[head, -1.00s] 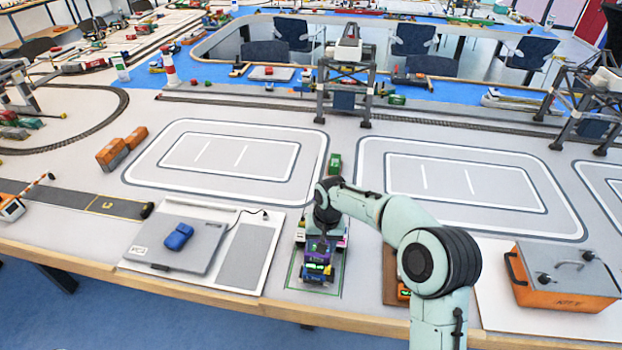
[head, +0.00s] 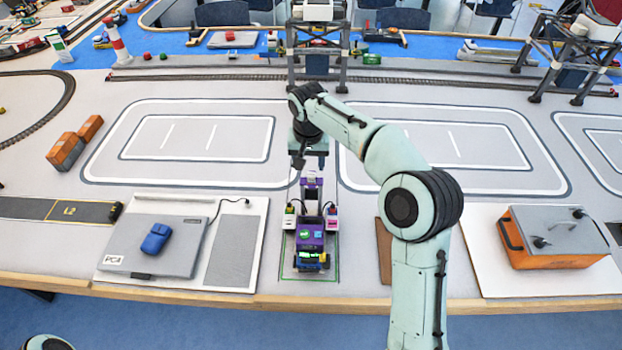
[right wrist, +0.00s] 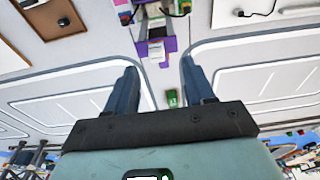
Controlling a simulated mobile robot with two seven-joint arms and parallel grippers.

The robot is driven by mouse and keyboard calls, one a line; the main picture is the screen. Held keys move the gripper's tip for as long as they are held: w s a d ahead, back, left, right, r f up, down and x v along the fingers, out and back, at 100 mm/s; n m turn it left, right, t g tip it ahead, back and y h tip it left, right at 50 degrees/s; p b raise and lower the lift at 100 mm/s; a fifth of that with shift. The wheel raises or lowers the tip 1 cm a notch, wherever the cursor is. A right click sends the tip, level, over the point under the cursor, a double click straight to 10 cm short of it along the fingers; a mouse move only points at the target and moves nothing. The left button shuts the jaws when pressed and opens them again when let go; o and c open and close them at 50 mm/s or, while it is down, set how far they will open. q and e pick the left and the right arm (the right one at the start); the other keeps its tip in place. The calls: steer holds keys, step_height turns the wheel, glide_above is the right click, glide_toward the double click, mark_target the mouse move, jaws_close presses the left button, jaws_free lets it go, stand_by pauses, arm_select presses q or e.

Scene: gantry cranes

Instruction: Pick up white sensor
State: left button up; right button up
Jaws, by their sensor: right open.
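A small purple vehicle (head: 310,238) stands in a green-outlined bay at the table's front edge, with pale box-like parts on both sides. It also shows upside down at the top of the right wrist view (right wrist: 157,48). I cannot tell which of its small pale parts, if any, is the white sensor. My right gripper (head: 311,162) is over the table just behind the vehicle. A green block (right wrist: 171,98) lies on the table beyond the fingers. My left gripper is out of view.
A grey laptop-like board (head: 165,246) with a blue mouse lies left of the vehicle. An orange case (head: 560,250) with a grey top stands at the right. A gantry crane (head: 318,45) stands behind the gripper. The white-lined field (head: 190,140) is clear.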

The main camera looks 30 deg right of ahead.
mark_target(311, 174)
steer(key=shift+w+d+f, duration=0.1)
steer(key=shift+d+f, duration=0.1)
steer(key=shift+f, duration=0.7)
steer(key=shift+w+d+f, duration=0.1)
steer(key=shift+d+f, duration=0.05)
steer(key=shift+f, duration=0.7)
steer(key=shift+w+d+f, duration=0.1)
steer(key=shift+d+f, duration=0.1)
steer(key=shift+f, duration=0.7)
jaws_close()
